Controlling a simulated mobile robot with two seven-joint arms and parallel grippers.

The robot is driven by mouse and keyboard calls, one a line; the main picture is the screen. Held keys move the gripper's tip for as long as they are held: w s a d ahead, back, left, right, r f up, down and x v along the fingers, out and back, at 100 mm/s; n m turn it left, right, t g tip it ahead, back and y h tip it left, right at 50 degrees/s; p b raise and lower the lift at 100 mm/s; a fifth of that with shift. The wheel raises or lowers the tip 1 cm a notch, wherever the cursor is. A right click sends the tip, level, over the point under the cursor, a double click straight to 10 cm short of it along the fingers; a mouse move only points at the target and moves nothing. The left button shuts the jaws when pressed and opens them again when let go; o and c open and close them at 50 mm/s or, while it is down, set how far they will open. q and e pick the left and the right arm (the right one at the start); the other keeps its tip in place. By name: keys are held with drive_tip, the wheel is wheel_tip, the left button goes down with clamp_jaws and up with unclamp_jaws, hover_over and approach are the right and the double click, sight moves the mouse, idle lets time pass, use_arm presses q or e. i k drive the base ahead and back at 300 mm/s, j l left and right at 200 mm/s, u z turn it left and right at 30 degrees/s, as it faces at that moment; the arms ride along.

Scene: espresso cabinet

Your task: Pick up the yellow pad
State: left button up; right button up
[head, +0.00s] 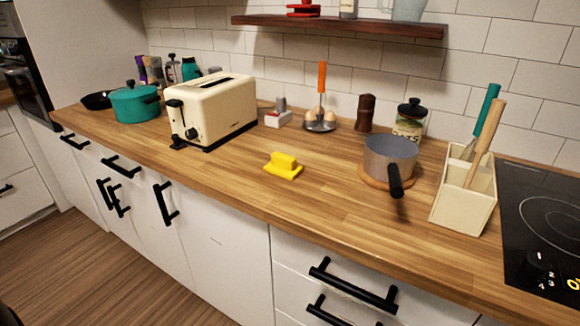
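The yellow pad (283,167) lies on the wooden countertop (230,178), near its front edge and about the middle of the head view. It has a flat base with a raised block on top. Nothing touches or covers it. Neither my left gripper nor my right gripper shows in the head view.
A cream toaster (213,108) stands left of the pad, and a grey saucepan (390,160) stands right with its black handle toward the front. A utensil holder (462,195) and black cooktop (545,220) are further right. Black handles (352,284) project below. Counter around the pad is clear.

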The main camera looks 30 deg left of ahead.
sight(285, 166)
drive_tip(key=j+z, duration=0.95)
drive_tip(key=z, duration=0.2)
drive_tip(key=k+j+z, duration=0.1)
drive_tip(key=j+z, duration=0.3)
drive_tip(key=l, duration=0.1)
